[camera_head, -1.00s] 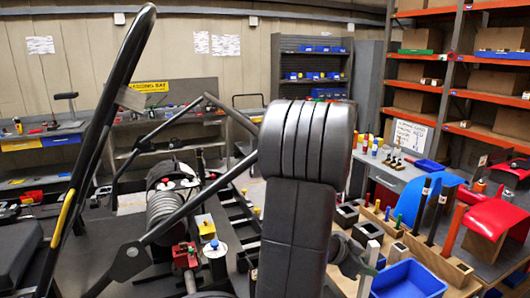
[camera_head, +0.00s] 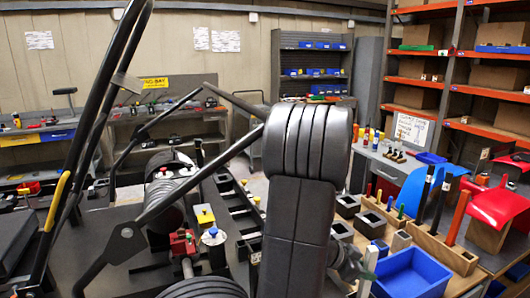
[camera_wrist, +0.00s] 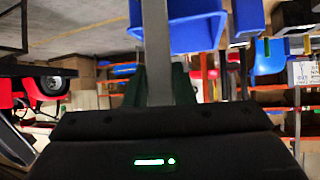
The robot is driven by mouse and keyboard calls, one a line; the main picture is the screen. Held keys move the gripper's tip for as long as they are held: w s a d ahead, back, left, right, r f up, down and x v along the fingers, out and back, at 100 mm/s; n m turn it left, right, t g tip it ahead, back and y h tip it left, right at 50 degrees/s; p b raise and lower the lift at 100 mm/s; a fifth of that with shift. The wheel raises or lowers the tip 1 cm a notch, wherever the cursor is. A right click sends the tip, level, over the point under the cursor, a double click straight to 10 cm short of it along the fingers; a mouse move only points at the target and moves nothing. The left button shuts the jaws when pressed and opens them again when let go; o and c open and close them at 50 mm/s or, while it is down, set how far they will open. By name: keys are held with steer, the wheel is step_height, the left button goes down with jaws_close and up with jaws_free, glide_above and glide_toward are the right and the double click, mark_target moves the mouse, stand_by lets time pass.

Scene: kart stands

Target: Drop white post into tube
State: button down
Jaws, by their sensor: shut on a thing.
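The white post (camera_head: 369,265) stands nearly upright at my gripper, just left of the blue bin. In the wrist view the post (camera_wrist: 156,50) looks like a long pale grey bar and sticks out between the dark green fingers of my gripper (camera_wrist: 170,85). My gripper (camera_head: 354,264) is shut on the post; my arm hides much of it in the head view. Several dark open-topped square holders stand on the bench behind it, one of them here (camera_head: 348,205). I cannot tell which one, if any, is the tube.
A blue bin (camera_head: 410,273) stands right beside the post, and a wooden rack (camera_head: 440,251) with upright rods is behind it. Short coloured pegs stand beyond the holders. A kart frame bar (camera_head: 92,135) rises at the left. Orange shelving (camera_head: 455,92) stands at the back right.

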steer(key=shift+f, duration=0.25)
steer(key=c, duration=1.1)
jaws_free()
steer(key=shift+c, duration=0.2)
steer(key=shift+a, duration=0.1)
steer(key=v, duration=1.3)
steer(key=shift+a+r, duration=0.25)
steer(key=shift+r, duration=0.05)
steer(key=shift+s, duration=0.1)
